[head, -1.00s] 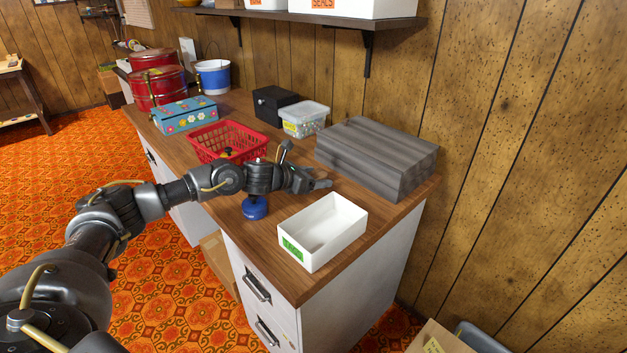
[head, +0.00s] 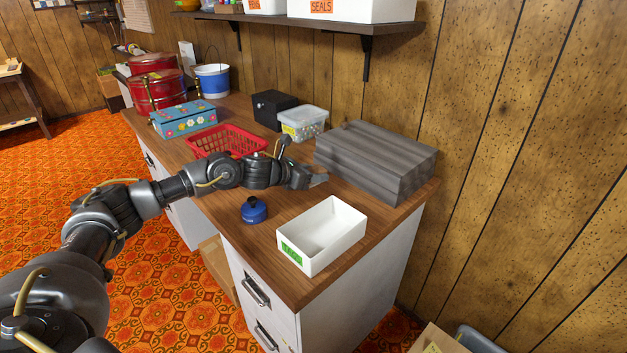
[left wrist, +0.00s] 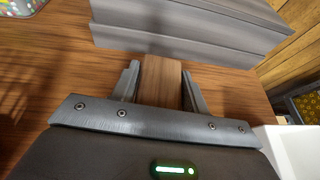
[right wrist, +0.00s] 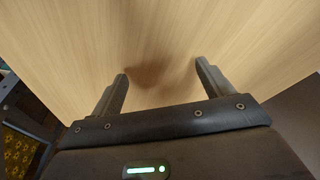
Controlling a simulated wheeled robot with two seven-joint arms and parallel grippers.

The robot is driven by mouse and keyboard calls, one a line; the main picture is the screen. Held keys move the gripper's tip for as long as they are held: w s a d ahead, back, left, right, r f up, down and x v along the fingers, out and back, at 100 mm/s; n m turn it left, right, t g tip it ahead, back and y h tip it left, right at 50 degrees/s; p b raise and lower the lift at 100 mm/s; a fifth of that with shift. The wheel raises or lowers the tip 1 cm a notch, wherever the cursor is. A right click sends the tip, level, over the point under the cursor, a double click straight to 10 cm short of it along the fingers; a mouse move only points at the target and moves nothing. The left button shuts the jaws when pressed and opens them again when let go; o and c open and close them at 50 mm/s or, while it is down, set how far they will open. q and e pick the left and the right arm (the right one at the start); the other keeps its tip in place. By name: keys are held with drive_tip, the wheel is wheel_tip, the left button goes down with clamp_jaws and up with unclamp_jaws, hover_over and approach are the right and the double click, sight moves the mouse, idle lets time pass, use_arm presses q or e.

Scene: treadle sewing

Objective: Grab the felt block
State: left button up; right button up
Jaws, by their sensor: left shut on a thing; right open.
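My left gripper (head: 312,181) is over the desk between the red basket and the grey stack. In the left wrist view its fingers (left wrist: 160,72) are shut on a brown, wood-coloured block (left wrist: 163,84), which I take as the felt block. The block fills the gap between the fingers. In the head view the block cannot be made out behind the gripper. My right gripper (right wrist: 161,72) shows only in the right wrist view. It is open and empty, facing a pale wood-grained surface.
A grey layered stack (head: 375,158) stands just beyond the left gripper. A white open bin (head: 322,235) and a blue object with a dark knob (head: 254,210) are nearer. A red basket (head: 225,140) and a lidded clear tub (head: 303,122) lie behind. A shelf (head: 330,22) hangs above.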

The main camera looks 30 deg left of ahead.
drive_tip(key=shift+s+f, duration=0.1)
drive_tip(key=shift+f, duration=0.25)
drive_tip(key=shift+w+r, duration=0.2)
drive_tip(key=shift+r, duration=0.5)
use_arm(q)
drive_tip(key=s+a+r, duration=0.9)
drive_tip(key=a+r, duration=0.1)
drive_tip(key=shift+a+r, duration=0.2)
drive_tip(key=shift+a, duration=0.2)
use_arm(e)
drive_tip(key=shift+s, duration=0.1)
